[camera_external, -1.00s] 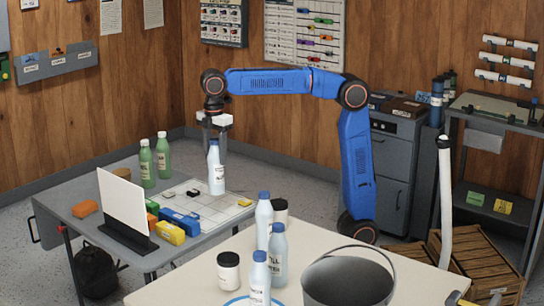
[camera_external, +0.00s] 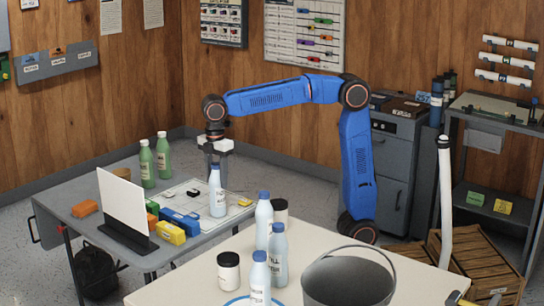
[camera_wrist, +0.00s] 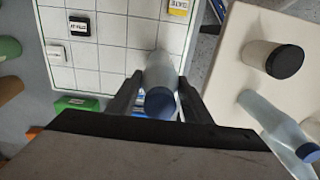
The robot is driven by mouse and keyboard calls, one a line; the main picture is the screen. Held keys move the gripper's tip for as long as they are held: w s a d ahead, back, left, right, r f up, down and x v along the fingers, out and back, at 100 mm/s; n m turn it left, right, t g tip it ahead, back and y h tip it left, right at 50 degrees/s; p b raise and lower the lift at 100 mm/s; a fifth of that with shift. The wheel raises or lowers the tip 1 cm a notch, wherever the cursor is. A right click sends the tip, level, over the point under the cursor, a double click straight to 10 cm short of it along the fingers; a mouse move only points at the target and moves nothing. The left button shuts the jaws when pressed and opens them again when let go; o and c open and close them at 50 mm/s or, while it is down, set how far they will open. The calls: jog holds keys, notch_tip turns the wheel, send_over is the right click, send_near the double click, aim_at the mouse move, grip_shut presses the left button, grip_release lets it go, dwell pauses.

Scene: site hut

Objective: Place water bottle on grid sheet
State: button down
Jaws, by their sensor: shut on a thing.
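A white water bottle with a blue cap (camera_external: 217,196) is held nearly upright between the fingers of my gripper (camera_external: 215,172), which is shut on it. The bottle's base is over the near right part of the white grid sheet (camera_external: 238,210); I cannot tell whether it touches. In the wrist view the bottle (camera_wrist: 159,72) sits between both fingers (camera_wrist: 158,88), cap toward the camera, with grid squares (camera_wrist: 113,31) around its far end. The fingers partly hide the bottle's upper part.
Small labelled blocks, black (camera_wrist: 79,25) and yellow (camera_wrist: 178,7), lie on the sheet. Two green bottles (camera_external: 147,163), a white panel (camera_external: 122,205) and coloured boxes (camera_external: 172,233) share the grey table. The nearer table holds more bottles (camera_external: 264,220), jars (camera_external: 228,271) and a bucket (camera_external: 345,285).

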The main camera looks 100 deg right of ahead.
jog(key=shift+f, duration=0.1)
jog(key=c, duration=0.9)
grip_release()
jog(key=shift+c, duration=0.2)
notch_tip(320, 180, up, 12)
jog(key=shift+r, duration=0.1)
jog(key=s+d+f+m+t, duration=0.1)
jog(key=s+d+f+m, duration=0.1)
jog(key=s+f, duration=0.6)
jog(key=s+d+f+m+t, duration=0.2)
jog(key=s+f+m, duration=0.2)
jog(key=s+f, duration=0.4)
jog(key=s+d+f+m+t, duration=0.1)
jog(key=s+d+f+m, duration=0.1)
jog(key=s+f, duration=0.7)
jog(key=s+m, duration=0.1)
jog(key=s, duration=0.7)
jog(key=shift+d+t, duration=0.4)
